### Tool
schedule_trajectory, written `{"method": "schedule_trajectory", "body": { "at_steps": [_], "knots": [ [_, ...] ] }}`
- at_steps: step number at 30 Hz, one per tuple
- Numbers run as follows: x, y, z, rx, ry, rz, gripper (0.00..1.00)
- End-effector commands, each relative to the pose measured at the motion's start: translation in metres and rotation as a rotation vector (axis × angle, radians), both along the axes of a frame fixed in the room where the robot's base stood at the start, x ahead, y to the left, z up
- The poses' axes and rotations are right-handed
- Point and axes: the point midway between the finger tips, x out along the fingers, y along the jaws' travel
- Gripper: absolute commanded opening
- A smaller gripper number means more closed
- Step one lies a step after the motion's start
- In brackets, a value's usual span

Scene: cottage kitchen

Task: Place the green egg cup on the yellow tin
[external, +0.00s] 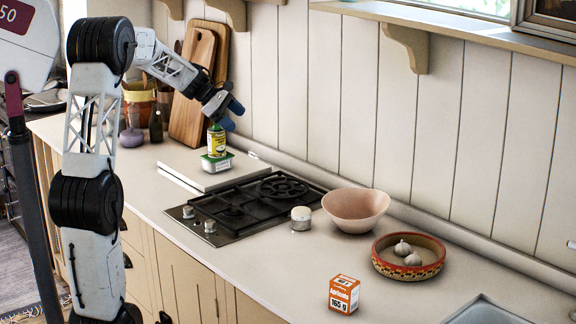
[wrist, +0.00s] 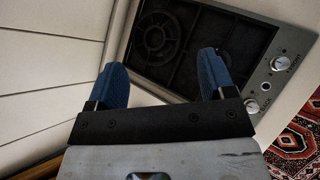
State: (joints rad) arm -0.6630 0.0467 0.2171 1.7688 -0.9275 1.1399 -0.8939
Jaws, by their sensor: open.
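The yellow tin (external: 216,146) stands upright near the back of the worktop, left of the hob in the external view. A small green thing (external: 215,128), which seems to be the green egg cup, shows at the top of the tin, just below my fingers; its shape is partly hidden. My gripper (external: 232,114) is above and slightly right of it, with blue fingers apart. In the wrist view my gripper (wrist: 163,75) is open with nothing between the fingers. Neither egg cup nor tin shows there.
A green and white tub (external: 217,162) is at the tin's foot; I cannot tell whether it is under or in front. The hob (external: 240,205) and a white-topped jar (external: 301,218) are nearer. A pink bowl (external: 356,209), red dish (external: 440,262) and orange box (external: 344,294) stand right.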

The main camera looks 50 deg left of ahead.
Motion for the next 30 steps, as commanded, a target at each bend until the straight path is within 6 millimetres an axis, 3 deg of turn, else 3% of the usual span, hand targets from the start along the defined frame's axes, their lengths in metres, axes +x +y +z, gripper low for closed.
{"method": "schedule_trajectory", "body": {
  "at_steps": [1,6,15,24,30],
  "knots": [
    [-0.008,-0.025,0.010,0.045,-0.009,-0.049,0.76],
    [-0.037,-0.093,0.013,0.188,-0.021,-0.224,0.76],
    [-0.102,-0.197,0.006,0.425,-0.055,-0.549,0.76],
    [-0.181,-0.277,-0.009,0.655,-0.109,-0.888,0.76],
    [-0.237,-0.316,-0.024,0.801,-0.155,-1.120,0.76]
  ]
}}
